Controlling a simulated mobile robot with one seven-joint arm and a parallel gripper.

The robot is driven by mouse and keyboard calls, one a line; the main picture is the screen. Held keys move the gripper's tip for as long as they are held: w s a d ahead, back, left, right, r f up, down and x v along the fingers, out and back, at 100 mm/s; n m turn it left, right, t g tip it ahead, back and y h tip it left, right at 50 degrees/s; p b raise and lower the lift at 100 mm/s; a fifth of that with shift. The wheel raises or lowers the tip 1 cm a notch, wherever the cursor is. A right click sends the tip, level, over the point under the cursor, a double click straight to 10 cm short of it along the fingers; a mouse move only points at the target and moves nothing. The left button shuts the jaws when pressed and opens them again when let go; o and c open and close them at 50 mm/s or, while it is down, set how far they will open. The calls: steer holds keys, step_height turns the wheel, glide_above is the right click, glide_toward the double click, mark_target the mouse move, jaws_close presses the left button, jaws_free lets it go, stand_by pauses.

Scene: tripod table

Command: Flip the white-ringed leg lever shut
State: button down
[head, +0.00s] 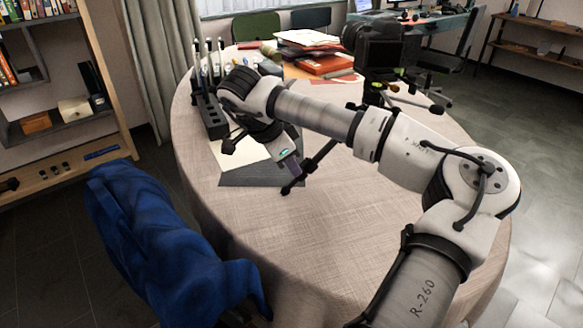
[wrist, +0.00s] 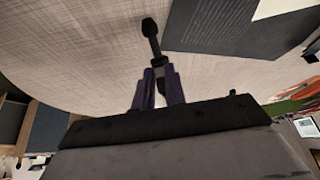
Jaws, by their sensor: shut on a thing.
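A black camera on a tripod (head: 380,55) stands on the round table, partly hidden behind my arm. One black tripod leg (head: 318,158) slants down to the front left, and its foot end (wrist: 149,27) shows in the wrist view. My gripper (head: 292,170) is at this leg. In the wrist view its purple fingers (wrist: 157,88) are closed around the leg. A pale sliver shows between the fingers, but I cannot tell whether it is the white ring. The lever itself is hidden, so its position cannot be told. Yellowish parts show on other legs behind my arm.
The table (head: 330,240) has clear cloth in front. A dark grey mat (head: 262,178) with paper lies beside the gripper. A black holder (head: 210,118) with upright tools stands at the left. Red folders (head: 325,65) lie at the back. A blue-draped chair (head: 165,250) is front left.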

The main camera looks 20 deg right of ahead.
steer(key=shift+f+h+b, duration=0.15)
steer(key=shift+h+b, duration=0.2)
steer(key=shift+h, duration=0.15)
steer(key=c, duration=1.4)
jaws_free()
steer(key=shift+c, duration=0.2)
steer(key=v, duration=1.4)
steer(key=shift+p, duration=0.45)
steer(key=shift+s+d, duration=0.1)
